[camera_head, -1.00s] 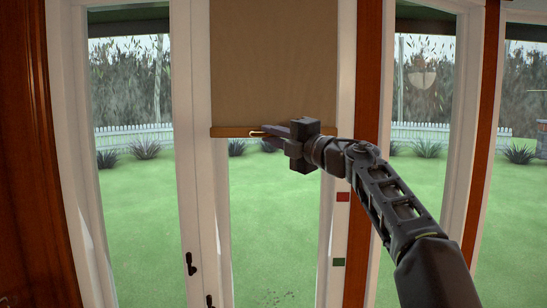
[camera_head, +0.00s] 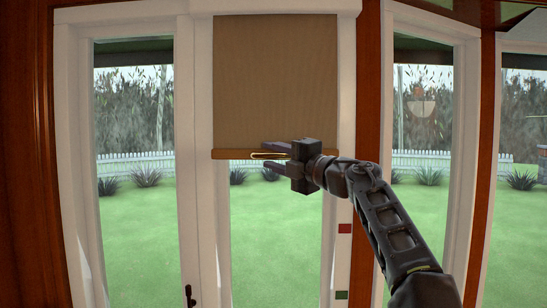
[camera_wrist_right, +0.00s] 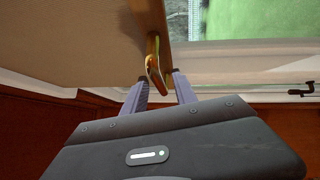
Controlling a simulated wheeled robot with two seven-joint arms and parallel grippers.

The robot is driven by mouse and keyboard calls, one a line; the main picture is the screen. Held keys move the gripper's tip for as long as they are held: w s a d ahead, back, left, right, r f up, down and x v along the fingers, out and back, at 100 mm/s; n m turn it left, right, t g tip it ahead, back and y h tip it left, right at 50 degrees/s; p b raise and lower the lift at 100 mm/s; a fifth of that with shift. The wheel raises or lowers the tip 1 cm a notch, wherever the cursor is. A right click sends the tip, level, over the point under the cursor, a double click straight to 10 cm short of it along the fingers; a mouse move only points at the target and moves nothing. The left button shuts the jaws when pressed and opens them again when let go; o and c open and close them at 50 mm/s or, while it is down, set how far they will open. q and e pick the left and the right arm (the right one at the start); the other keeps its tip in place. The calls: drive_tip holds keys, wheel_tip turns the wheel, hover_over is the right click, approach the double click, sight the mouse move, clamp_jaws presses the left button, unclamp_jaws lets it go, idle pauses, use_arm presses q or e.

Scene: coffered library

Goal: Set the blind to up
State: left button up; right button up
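The tan roller blind (camera_head: 275,80) hangs over the upper part of the middle window in the head view, with a brown bottom bar (camera_head: 232,154). A thin gold handle (camera_head: 262,155) sits on the bar. My right gripper (camera_head: 272,158) is at the bar, its two fingers apart, one above and one below the handle. In the right wrist view the handle (camera_wrist_right: 156,75) lies between the fingertips (camera_wrist_right: 159,76), with the blind (camera_wrist_right: 70,40) to the left. Whether a finger touches the handle is unclear. My left gripper is out of view.
A red marker (camera_head: 345,228) and a green marker (camera_head: 341,295) sit on the frame right of the blind. A dark door handle (camera_head: 190,296) is at lower left. Brown wooden posts (camera_head: 366,110) stand between the windows.

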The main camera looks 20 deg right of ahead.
drive_tip(key=shift+s+d+f+b, duration=0.15)
drive_tip(key=shift+s+b, duration=0.2)
drive_tip(key=shift+s, duration=0.05)
drive_tip(key=r+b+v, duration=0.1)
drive_tip(key=b+v, duration=0.2)
drive_tip(key=v, duration=0.3)
drive_tip(key=shift+s+f, duration=0.45)
drive_tip(key=shift+f, duration=0.05)
drive_tip(key=shift+d, duration=0.1)
